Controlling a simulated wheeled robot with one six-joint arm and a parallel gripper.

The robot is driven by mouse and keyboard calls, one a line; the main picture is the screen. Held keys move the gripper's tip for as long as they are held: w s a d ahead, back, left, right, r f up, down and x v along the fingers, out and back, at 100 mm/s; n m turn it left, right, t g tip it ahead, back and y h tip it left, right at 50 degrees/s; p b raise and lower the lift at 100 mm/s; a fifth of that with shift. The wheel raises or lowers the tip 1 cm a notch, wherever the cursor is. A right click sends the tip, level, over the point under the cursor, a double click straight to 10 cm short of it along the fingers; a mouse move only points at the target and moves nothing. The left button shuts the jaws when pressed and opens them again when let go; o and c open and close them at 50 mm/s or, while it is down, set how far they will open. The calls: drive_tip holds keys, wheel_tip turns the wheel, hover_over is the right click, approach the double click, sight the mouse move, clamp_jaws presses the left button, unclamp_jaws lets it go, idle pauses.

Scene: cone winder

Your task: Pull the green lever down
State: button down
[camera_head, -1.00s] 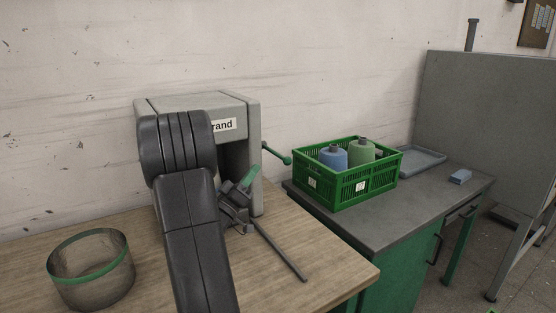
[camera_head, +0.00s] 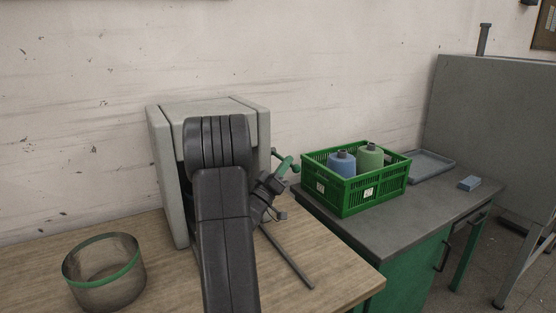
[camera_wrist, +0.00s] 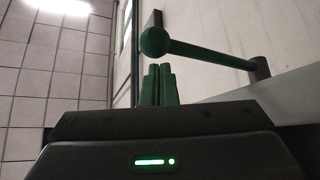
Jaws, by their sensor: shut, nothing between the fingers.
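The green lever (camera_wrist: 208,53) crosses the upper middle of the wrist view, its round knob (camera_wrist: 154,41) at the left end and a dark pivot (camera_wrist: 260,68) at the right. In the head view its knob (camera_head: 296,169) shows at the right side of the grey machine (camera_head: 167,175). My gripper (camera_wrist: 158,68) is shut and empty, its green fingertips just below the knob in the wrist picture. In the head view my gripper (camera_head: 290,158) overlaps the lever. I cannot tell whether they touch. My arm hides much of the machine's front.
A green crate (camera_head: 345,198) with a blue and a green cone stands on the grey bench (camera_head: 400,225) at right, near the lever. A green-banded, see-through round bin (camera_head: 105,285) stands at left on the wooden table (camera_head: 170,275). A grey rod (camera_head: 288,258) lies across the table.

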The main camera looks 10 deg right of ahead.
drive_tip(key=shift+s+d+f, duration=0.15)
drive_tip(key=shift+f, duration=0.15)
wheel_tip(320, 180, down, 6)
drive_tip(key=m+g+h+b, duration=0.3)
drive_tip(key=m+b, duration=0.2)
drive_tip(key=b, duration=0.6)
drive_tip(key=shift+w+m+b, duration=0.3)
drive_tip(key=shift+w, duration=0.05)
